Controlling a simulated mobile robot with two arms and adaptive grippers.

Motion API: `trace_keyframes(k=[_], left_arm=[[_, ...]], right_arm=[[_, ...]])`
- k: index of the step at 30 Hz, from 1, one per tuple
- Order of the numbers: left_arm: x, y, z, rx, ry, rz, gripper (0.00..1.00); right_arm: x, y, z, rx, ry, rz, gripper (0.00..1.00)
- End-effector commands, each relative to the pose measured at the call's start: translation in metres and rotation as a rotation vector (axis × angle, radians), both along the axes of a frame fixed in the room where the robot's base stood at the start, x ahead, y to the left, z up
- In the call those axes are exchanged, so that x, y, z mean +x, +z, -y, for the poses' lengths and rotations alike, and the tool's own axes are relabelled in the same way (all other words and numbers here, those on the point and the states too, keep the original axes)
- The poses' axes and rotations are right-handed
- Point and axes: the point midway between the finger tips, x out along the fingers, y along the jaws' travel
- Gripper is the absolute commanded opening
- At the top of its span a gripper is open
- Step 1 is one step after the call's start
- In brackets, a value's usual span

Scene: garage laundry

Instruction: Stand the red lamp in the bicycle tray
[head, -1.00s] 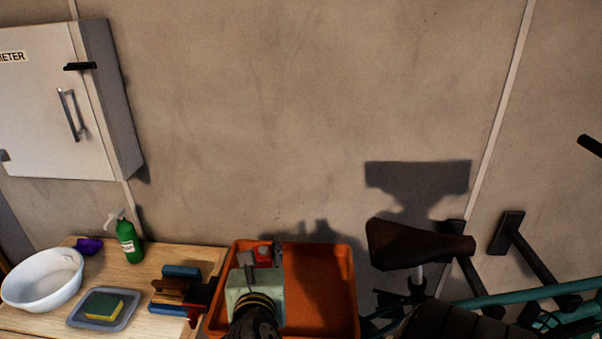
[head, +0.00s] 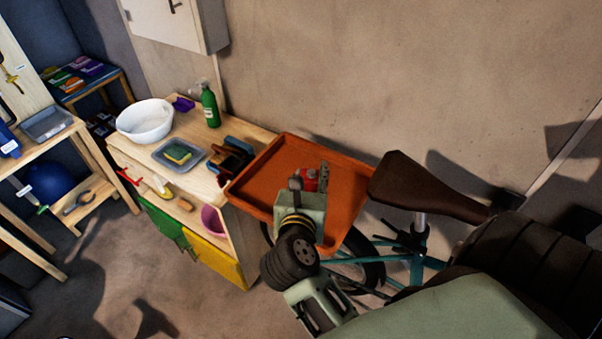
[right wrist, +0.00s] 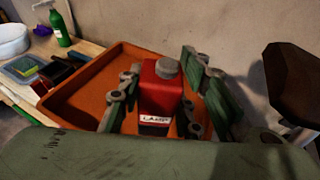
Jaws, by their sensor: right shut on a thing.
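The red lamp (head: 310,181) is held upright in my right gripper (head: 309,174) over the orange bicycle tray (head: 262,183). In the right wrist view the lamp (right wrist: 160,98) has a grey cap and a white "LAMP" label. The right gripper's fingers (right wrist: 159,92) are on both sides of it. The tray (right wrist: 88,88) shows around and behind the lamp. The lamp's base is hidden, so I cannot tell whether it touches the tray floor. The tray looks otherwise empty where visible. My left gripper is not in view.
The brown bicycle saddle (head: 425,187) stands close at the tray's right. A wooden bench (head: 150,150) at the left holds a white bowl (head: 145,122), a green bottle (head: 210,105) and a sponge dish (head: 179,155). The wall is behind the tray.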

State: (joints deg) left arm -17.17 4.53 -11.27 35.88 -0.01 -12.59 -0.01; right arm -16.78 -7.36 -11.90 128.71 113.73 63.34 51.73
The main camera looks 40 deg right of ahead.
Motion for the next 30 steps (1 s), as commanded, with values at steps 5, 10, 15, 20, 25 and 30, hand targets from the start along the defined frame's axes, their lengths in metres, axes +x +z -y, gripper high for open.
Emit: trace_keyframes(k=[5,10,15,20,25,30], left_arm=[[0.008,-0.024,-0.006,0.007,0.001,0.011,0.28],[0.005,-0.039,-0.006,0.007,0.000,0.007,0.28],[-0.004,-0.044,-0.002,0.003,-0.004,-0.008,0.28],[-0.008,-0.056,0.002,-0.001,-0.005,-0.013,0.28],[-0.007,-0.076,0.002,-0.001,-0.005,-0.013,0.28],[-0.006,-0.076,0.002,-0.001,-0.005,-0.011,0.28]], right_arm=[[0.043,-0.030,0.009,-0.003,0.000,0.004,0.02],[0.072,-0.047,0.014,-0.002,-0.001,0.002,0.02],[0.083,-0.052,0.016,0.000,-0.001,0.001,0.02],[0.083,-0.066,0.016,-0.002,-0.001,0.000,0.02],[0.083,-0.089,0.016,-0.002,0.000,0.001,0.02],[0.082,-0.091,0.016,-0.001,-0.001,0.001,0.02]])
